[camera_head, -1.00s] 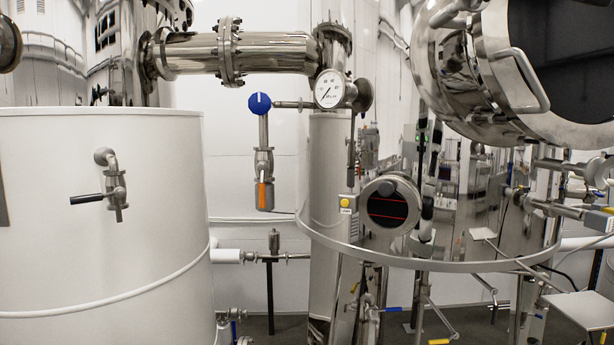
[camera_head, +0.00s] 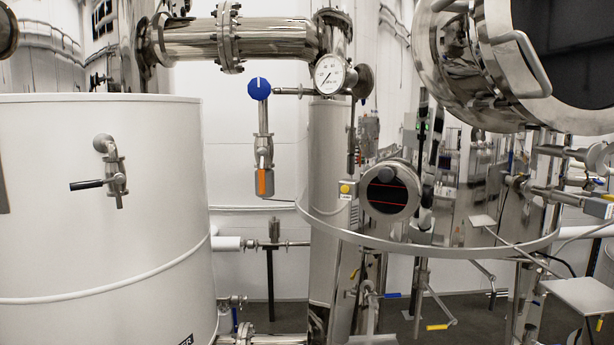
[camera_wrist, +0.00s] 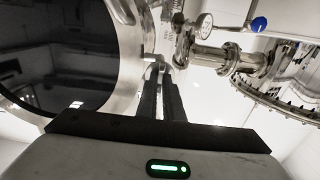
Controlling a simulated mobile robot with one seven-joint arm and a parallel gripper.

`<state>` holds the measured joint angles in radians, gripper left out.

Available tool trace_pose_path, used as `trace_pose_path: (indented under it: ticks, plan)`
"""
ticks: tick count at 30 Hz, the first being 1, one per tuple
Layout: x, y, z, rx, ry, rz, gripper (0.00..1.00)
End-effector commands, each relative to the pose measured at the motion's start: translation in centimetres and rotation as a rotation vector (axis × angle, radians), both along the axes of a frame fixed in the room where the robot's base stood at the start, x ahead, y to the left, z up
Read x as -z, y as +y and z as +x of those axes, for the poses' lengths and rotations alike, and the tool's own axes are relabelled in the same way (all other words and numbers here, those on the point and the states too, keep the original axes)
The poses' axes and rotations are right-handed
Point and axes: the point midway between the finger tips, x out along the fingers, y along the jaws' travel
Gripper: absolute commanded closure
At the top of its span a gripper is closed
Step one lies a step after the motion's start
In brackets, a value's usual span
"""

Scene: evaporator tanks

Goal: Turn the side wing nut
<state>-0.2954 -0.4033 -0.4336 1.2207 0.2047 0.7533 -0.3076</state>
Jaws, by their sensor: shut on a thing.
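My gripper (camera_wrist: 160,72) shows in the wrist view as two dark fingers, close together and pointing up in the picture. Their tips meet a small bright metal piece (camera_wrist: 158,65) at the edge of the round hatch; I take this to be the side wing nut. The fingers are shut on it and hide most of its shape, so its turn angle cannot be told. The hatch's dark glass (camera_wrist: 55,55) is left of the fingers. In the head view the steel hatch vessel (camera_head: 450,60) is at the upper right; my gripper and the nut are not visible there.
A curved handle (camera_head: 528,65) stands out from the hatch. A gauge (camera_head: 329,75), a blue knob (camera_head: 259,88) and a steel pipe (camera_head: 270,41) are to its left. A white tank (camera_head: 90,220) fills the left. A curved rail (camera_head: 400,247) crosses below the hatch.

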Motion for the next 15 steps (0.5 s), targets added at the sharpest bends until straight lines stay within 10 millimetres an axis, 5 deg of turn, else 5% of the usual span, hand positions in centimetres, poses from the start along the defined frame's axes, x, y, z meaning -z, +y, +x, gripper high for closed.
trace_pose_path:
  ticks: [6,15]
  plan:
    - [0.04,0.04,0.01,-0.001,-0.005,-0.188,1.0]
    - [0.05,0.03,0.0,-0.001,-0.007,-0.247,1.0]
